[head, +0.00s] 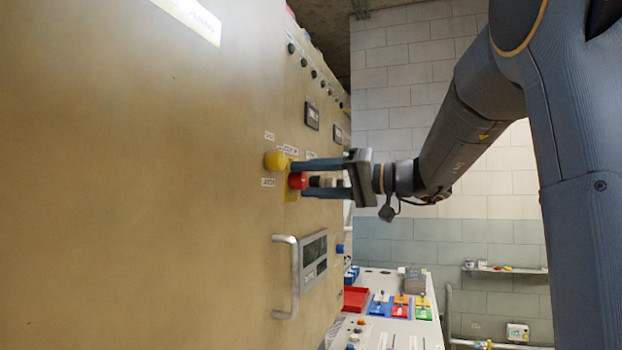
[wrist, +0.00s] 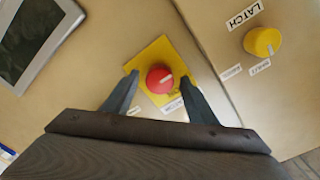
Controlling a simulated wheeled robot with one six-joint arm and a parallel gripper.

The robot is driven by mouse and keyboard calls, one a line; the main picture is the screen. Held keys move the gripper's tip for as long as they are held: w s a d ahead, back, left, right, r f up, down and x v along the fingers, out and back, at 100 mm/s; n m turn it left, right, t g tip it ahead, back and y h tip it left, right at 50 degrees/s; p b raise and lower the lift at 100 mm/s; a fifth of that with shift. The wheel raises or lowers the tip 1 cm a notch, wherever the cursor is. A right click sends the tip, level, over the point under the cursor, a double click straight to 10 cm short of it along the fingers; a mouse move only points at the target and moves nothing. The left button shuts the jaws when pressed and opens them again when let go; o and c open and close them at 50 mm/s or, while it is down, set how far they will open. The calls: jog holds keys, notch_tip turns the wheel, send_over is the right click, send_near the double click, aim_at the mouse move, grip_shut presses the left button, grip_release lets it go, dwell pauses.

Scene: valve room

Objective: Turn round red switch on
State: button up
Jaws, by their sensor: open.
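The round red switch (head: 297,180) sits on a yellow plate on the tan panel, and it also shows in the wrist view (wrist: 160,79) with a pale pointer mark on its face. My gripper (head: 297,178) is open, its two fingers reaching toward the panel above and below the red switch in the head view. In the wrist view my gripper (wrist: 162,92) has one finger to each side of the switch, a little below its centre, with gaps between. Whether the fingertips touch the panel cannot be told.
A yellow knob (wrist: 262,41) labelled LATCH is right of the switch in the wrist view. A metal handle (head: 287,277) and a display (head: 314,262) stand out below in the head view.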

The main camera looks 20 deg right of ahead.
jog(key=c, duration=1.1)
jog(key=shift+o, duration=0.2)
jog(key=shift+f+m, duration=0.1)
jog(key=shift+m, duration=0.2)
jog(key=m+b, duration=0.1)
jog(key=m, duration=0.2)
jog(key=shift+m+b, duration=0.3)
jog(key=shift+m, duration=0.1)
jog(key=m, duration=0.4)
jog(key=m+p, duration=0.3)
jog(key=m, duration=0.2)
jog(key=shift+m+g, duration=0.3)
jog(key=shift+m+p, duration=1.35)
jog(key=shift+m, duration=0.35)
